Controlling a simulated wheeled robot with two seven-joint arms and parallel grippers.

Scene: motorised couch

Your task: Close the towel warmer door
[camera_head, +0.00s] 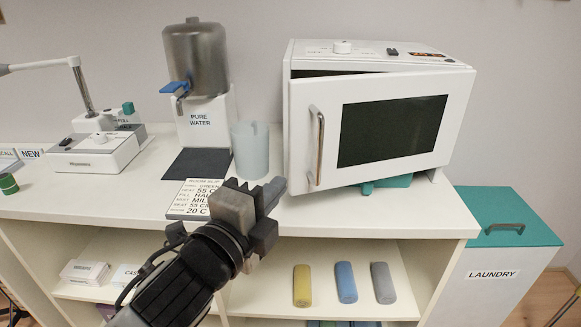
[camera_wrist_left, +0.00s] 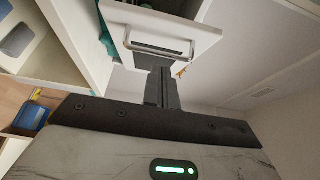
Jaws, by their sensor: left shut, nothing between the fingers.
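The towel warmer (camera_head: 380,55) is a white box with a dial on top, standing on the counter. Its door (camera_head: 310,95) has a dark window and is ajar, with a dark gap showing along the top at its left side. The upright metal handle (camera_head: 318,148) is on the door's left edge. My left gripper (camera_head: 276,192) is shut and empty, low and left of the handle, in front of the counter. In the left wrist view its fingers (camera_wrist_left: 162,88) point toward the door handle (camera_wrist_left: 158,47), apparently apart from it. My right gripper is not in view.
A pale cup (camera_head: 250,150) and a pure water dispenser (camera_head: 205,120) stand left of the warmer. A text card (camera_head: 192,199) lies near the counter's front edge. Rolled towels (camera_head: 346,282) lie on the shelf below. A laundry bin (camera_head: 508,215) stands at right.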

